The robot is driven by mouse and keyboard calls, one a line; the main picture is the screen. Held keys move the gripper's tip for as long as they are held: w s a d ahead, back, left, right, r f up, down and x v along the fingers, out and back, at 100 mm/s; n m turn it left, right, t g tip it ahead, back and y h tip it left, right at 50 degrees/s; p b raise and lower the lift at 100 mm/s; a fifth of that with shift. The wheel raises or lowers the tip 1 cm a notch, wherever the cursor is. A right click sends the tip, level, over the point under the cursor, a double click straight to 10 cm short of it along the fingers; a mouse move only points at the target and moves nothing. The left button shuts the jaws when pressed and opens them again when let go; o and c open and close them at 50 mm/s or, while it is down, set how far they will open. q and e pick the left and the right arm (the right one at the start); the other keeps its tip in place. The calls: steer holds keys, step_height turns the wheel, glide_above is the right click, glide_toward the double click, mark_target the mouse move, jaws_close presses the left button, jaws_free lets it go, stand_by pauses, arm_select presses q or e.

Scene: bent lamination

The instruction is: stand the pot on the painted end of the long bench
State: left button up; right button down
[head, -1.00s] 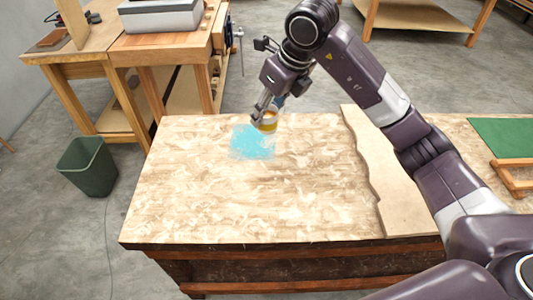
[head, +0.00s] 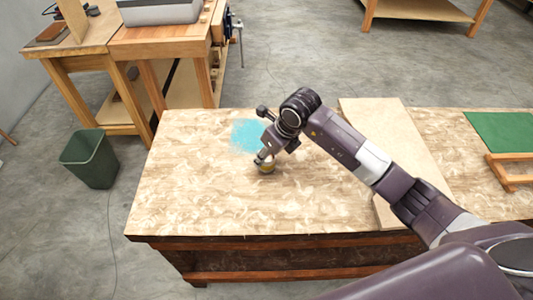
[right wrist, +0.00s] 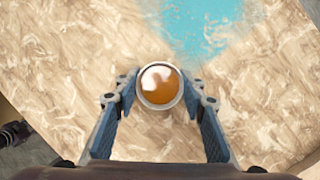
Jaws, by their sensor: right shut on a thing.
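The pot (head: 266,168) is a small round can with amber contents. My right gripper (head: 263,158) is shut on it. In the right wrist view the pot (right wrist: 160,86) sits upright between the two fingers (right wrist: 160,98), seen from above. The long bench (head: 190,190) has a pale, streaked top with a turquoise painted patch (head: 246,134) near its left end. The pot is just off the patch, on its near right side, over bare board. I cannot tell if its base touches the bench. My left gripper is not in view.
A thin pale board (head: 385,130) with a wavy edge lies on the bench to the right. A green mat (head: 505,130) and a wooden frame (head: 512,170) are farther right. A green bin (head: 90,158) stands on the floor left. The bench's left part is clear.

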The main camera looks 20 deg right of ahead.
steer(key=shift+f, duration=0.2)
steer(key=c, duration=1.2)
jaws_free()
steer(key=shift+c, duration=0.2)
steer(key=shift+r, duration=0.1)
steer(key=shift+r, duration=0.2)
steer(key=b+v, duration=0.2)
steer(key=v, duration=0.9)
steer(key=shift+r, duration=0.35)
steer(key=shift+s+f, duration=0.15)
steer(key=shift+s, duration=0.1)
